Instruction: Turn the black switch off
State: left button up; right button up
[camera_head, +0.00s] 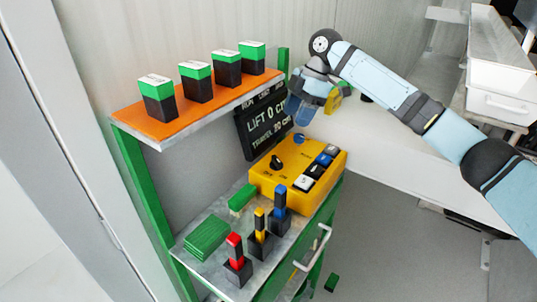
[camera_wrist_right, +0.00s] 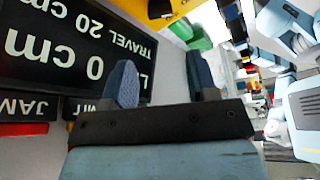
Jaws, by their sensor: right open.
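A yellow control box (camera_head: 262,178) sits on the bench shelf in the head view. A black rotary switch (camera_head: 276,162) stands on its top face, left of a blue knob (camera_head: 299,139). My right gripper (camera_head: 302,112) is above the far end of the box, apart from the black switch. In the right wrist view my right gripper (camera_wrist_right: 161,75) has its two blue-grey fingers spread with nothing between them. Part of the yellow box (camera_wrist_right: 178,8) shows at the top of that view. My left gripper is not in view.
A black display panel (camera_head: 264,124) stands close behind the right gripper; it also fills the left of the wrist view (camera_wrist_right: 60,45). Red, yellow and blue levers (camera_head: 259,236) stand in front of the box. An orange shelf (camera_head: 190,108) with several green-black blocks is at upper left.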

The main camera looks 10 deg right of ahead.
aim_at(278, 158)
jog(key=b+x, duration=0.1)
jog(key=x, duration=1.1)
jog(key=shift+a+f, duration=0.1)
jog(key=shift+f, duration=0.2)
jog(key=c, duration=0.6)
